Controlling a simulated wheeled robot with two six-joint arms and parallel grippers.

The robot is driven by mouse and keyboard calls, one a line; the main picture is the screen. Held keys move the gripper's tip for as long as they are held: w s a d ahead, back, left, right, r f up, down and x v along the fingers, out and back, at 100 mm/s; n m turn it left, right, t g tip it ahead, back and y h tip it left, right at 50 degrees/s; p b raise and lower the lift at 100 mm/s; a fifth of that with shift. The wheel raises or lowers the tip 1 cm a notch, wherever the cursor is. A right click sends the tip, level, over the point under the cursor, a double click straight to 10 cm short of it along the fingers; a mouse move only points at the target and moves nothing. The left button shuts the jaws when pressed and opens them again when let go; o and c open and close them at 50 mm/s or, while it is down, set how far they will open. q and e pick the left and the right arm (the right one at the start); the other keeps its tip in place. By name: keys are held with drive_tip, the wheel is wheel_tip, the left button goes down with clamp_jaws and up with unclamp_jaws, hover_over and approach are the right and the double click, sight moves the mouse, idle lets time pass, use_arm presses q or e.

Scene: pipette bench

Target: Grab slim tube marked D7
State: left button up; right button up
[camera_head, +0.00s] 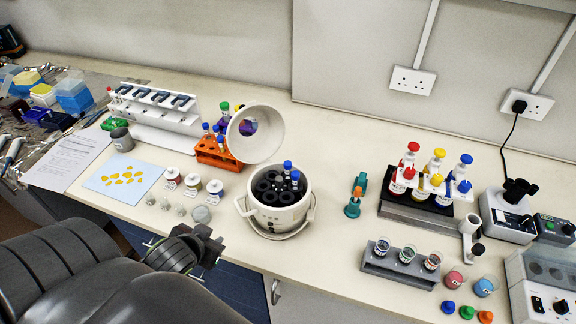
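Slim blue-capped tubes (288,166) stand upright in the black rotor of a white open-lidded centrifuge (277,219). More slim tubes with blue caps (206,128) stand in an orange rack (214,157) to its left, with green- and other-capped tubes beside or behind them, partly hidden by the raised lid. The labels are too small to read, so I cannot tell which tube is D7. My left gripper (208,246) is in front of the bench edge, left of and nearer than the centrifuge, apart from all tubes. Its finger gap is unclear. My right gripper is out of view.
The round centrifuge lid (254,134) stands raised between rack and rotor. Small labelled jars (193,183) and a blue sheet with yellow pieces (123,178) lie left. A grey rack with small vessels (398,262) and a bottle stand (416,208) are right.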

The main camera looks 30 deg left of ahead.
use_arm(q)
drive_tip(key=w+a+r+m+t+h, duration=0.1)
drive_tip(key=w+a+r+t, duration=0.1)
drive_tip(key=w+r+t, duration=0.4)
drive_tip(key=m+h, duration=0.3)
drive_tip(key=h, duration=0.3)
approach(286, 164)
drive_tip(key=shift+b+x, duration=3.7)
drive_tip(key=shift+b, duration=0.8)
drive_tip(key=shift+w+d+f+g, duration=0.1)
drive_tip(key=shift+w+d+g, duration=0.05)
drive_tip(key=shift+w+g, duration=0.2)
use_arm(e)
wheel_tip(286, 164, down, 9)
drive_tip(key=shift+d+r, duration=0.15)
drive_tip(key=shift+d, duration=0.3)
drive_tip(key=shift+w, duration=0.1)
use_arm(q)
clamp_jaws()
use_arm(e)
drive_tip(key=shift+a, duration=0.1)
